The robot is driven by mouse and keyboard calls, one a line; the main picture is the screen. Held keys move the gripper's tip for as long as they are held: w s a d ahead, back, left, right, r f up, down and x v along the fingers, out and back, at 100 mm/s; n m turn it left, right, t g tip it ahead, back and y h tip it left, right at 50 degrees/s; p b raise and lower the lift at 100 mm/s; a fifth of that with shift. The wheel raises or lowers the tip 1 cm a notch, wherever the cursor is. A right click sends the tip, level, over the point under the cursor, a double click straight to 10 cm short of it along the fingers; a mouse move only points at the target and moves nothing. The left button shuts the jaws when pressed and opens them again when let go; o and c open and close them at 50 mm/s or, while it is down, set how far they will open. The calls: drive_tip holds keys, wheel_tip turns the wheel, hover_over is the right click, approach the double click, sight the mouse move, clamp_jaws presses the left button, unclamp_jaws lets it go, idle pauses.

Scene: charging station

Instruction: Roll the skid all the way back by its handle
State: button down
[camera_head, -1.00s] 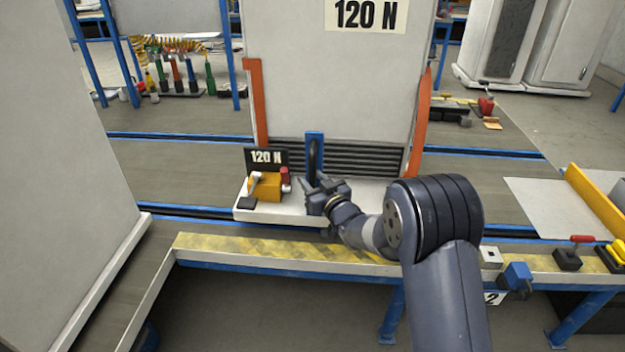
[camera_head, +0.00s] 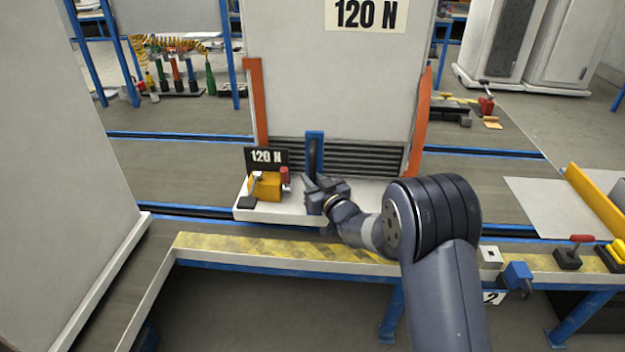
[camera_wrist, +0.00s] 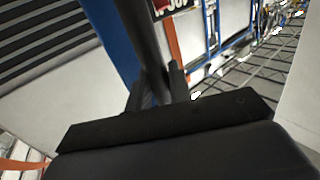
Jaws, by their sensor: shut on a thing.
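The skid (camera_head: 350,195) is a white base on the blue rails. It carries a tall grey cabinet (camera_head: 335,85) marked 120 N, with orange corner guards. Its handle (camera_head: 313,155) is a dark upright bar on a blue plate at the cabinet's front. My gripper (camera_head: 316,186) is at the lower part of the handle, shut on it. In the wrist view the dark handle bar (camera_wrist: 145,40) runs down between my fingers (camera_wrist: 158,90), with the blue plate behind it. The exact contact is partly hidden by my gripper's body.
A yellow block with a red knob (camera_head: 266,185) and a small 120 N sign (camera_head: 266,158) stand on the skid, left of the handle. A yellow-and-black striped edge (camera_head: 250,250) runs in front. Another grey cabinet (camera_head: 60,160) stands close on the left.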

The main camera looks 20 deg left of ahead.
drive_tip(key=s+a+b, duration=0.4)
drive_tip(key=a+b, duration=0.4)
drive_tip(key=a, duration=0.7)
drive_tip(key=shift+a, duration=0.2)
drive_tip(key=shift+r, duration=0.2)
drive_tip(key=c, duration=1.3)
unclamp_jaws()
drive_tip(key=shift+a+f, duration=0.15)
drive_tip(key=shift+a, duration=0.05)
drive_tip(key=shift+c, duration=0.2)
